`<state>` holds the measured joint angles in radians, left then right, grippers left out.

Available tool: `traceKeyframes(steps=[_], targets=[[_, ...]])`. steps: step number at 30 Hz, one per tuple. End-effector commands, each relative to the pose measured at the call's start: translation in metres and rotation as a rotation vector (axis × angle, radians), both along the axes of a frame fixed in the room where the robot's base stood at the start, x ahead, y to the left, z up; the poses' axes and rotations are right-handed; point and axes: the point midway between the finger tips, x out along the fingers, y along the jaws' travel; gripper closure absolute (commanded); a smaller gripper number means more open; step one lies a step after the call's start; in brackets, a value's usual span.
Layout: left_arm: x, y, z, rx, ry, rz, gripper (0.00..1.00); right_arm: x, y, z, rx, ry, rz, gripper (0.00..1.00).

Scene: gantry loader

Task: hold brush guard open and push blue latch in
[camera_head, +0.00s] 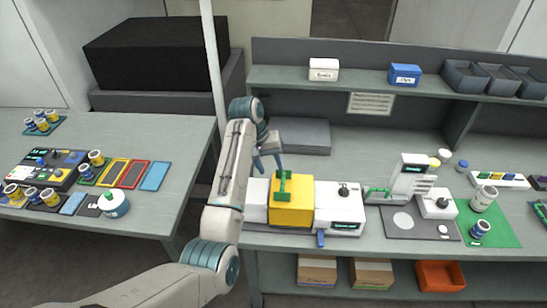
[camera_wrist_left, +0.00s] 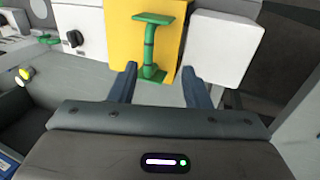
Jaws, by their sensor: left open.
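The yellow guard (camera_head: 291,213) sits between white housings of a machine on the bench. A green T-shaped handle (camera_head: 284,186) stands on it. The blue latch (camera_head: 320,238) sticks out at the machine's front, below the right white housing (camera_head: 340,205); the wrist view does not show it. My left gripper (camera_head: 268,168) is open and empty, just behind the handle. In the left wrist view its two blue fingers (camera_wrist_left: 159,85) lie either side of the green handle's (camera_wrist_left: 150,48) lower end, in front of the yellow guard (camera_wrist_left: 119,33). Contact cannot be told. My right gripper is out of view.
A white device (camera_head: 410,178) with a green lever stands on a grey mat to the right. A grey slab (camera_head: 300,136) lies behind the machine. A shelf (camera_head: 350,82) with boxes runs along the back. A side table (camera_head: 180,140) holds jars and coloured trays.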

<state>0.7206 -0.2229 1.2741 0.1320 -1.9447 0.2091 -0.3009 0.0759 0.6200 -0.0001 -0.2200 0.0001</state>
Motion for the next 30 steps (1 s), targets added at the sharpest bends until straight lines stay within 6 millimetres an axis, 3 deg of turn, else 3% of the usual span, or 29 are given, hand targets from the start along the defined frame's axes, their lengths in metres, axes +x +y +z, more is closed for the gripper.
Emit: traceKeyframes(steps=[3,8,30], targets=[[0.008,-0.010,0.015,-0.004,0.010,-0.015,0.56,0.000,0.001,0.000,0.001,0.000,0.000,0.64],[0.008,-0.014,0.013,-0.005,0.015,-0.016,0.56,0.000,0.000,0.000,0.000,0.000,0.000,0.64],[0.008,-0.036,-0.062,-0.004,0.014,-0.016,0.56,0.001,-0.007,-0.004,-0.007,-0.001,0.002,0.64]])
